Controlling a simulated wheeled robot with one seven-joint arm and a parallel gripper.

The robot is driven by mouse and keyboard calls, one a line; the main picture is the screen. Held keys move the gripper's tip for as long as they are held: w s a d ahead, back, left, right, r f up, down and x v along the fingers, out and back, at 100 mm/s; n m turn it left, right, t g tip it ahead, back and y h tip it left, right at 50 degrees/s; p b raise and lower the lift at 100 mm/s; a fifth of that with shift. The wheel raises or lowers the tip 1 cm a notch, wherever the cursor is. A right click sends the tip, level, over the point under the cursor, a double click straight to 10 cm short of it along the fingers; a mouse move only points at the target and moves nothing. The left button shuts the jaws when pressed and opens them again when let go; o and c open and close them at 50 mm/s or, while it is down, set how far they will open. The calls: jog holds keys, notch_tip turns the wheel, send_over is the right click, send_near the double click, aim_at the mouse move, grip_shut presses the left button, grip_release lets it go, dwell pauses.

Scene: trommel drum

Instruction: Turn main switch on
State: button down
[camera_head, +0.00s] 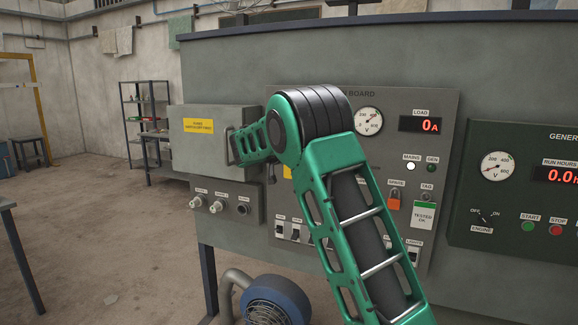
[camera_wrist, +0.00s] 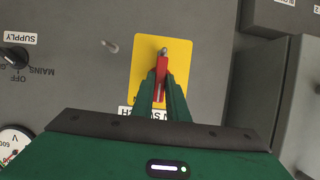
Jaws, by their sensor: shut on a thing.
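The main switch has a red handle (camera_wrist: 162,65) on a yellow plate (camera_wrist: 183,52), seen in the wrist view. The label beside the plate ends in "SWITCH" and is partly hidden by my fingers. My gripper (camera_wrist: 162,80) is shut on the red handle, with a green finger on each side of it. In the wrist view the handle lies along the picture's vertical. In the head view my arm covers the switch and my fingers. The grey main board (camera_head: 437,110) shows behind the arm.
The board carries a voltmeter (camera_head: 368,121), a load display (camera_head: 420,125) reading 0 A, and a white MAINS lamp (camera_head: 410,166). A grey box (camera_head: 186,158) juts out left of my arm. A supply selector (camera_wrist: 15,59) shows in the wrist view. A generator panel (camera_head: 520,212) stands at right.

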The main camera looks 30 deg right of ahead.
jog(key=shift+a+f, duration=0.1)
jog(key=shift+f, duration=0.2)
jog(key=c, duration=1.8)
grip_release()
jog(key=shift+o, duration=0.3)
jog(key=shift+r, duration=0.15)
jog(key=v, duration=1)
jog(key=shift+s+a, duration=0.2)
jog(key=shift+s, duration=0.05)
